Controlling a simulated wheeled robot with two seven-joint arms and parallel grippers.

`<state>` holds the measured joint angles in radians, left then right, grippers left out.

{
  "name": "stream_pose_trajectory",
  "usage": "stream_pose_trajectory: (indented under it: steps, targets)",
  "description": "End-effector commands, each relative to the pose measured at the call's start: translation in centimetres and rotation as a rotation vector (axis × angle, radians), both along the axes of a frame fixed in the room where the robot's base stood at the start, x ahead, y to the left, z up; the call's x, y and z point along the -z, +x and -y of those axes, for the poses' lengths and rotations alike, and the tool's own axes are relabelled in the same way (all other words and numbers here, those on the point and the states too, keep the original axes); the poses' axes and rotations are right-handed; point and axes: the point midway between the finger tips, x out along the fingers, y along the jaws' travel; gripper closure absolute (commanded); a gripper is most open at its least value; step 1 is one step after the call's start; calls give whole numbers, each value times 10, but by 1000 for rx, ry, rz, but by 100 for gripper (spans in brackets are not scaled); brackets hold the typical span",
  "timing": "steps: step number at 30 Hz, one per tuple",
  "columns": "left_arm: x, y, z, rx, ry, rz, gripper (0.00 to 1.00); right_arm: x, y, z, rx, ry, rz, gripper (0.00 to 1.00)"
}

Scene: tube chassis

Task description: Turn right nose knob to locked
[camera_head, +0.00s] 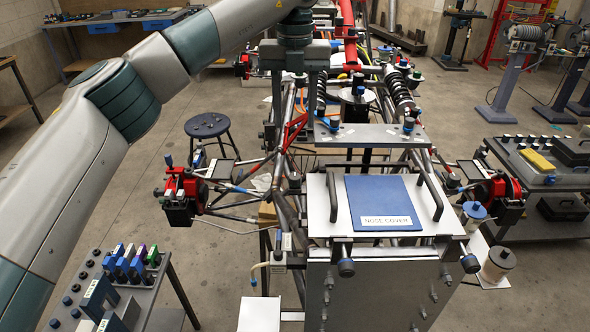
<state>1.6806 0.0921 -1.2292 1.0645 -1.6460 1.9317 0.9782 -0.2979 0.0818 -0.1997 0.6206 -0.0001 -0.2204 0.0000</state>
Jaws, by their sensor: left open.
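The nose box of the tube chassis stands in front, topped by a white panel with a blue plate (384,204) labelled "NOSE COVER". A dark round knob, the right nose knob (470,263), sticks out at the box's upper right front corner. A matching left knob (346,268) sits at the upper left. Their markings are too small to read, so I cannot tell locked from unlocked. My left gripper (295,108) points down over the chassis tubes, behind and left of the cover, well apart from both knobs. Its fingers are spread, with nothing seen held. My right gripper is not visible.
Black handles (431,197) rise beside the blue plate. Red-and-black wheel hubs (182,197) stick out at both sides. A parts cart (165,290) stands front left, a tool bench (540,170) right, and a stool (207,125) behind.

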Motion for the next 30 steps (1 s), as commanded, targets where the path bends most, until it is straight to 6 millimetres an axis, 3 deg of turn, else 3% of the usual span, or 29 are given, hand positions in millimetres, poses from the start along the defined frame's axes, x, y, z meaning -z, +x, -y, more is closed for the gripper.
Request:
stream_pose_trajectory:
  steps: [21, 30]
  targets:
    - [120, -1, 0, 1, 0, -3, 57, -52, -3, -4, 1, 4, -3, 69]
    - [151, 0, 0, 1, 0, 0, 57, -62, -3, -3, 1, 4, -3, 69]
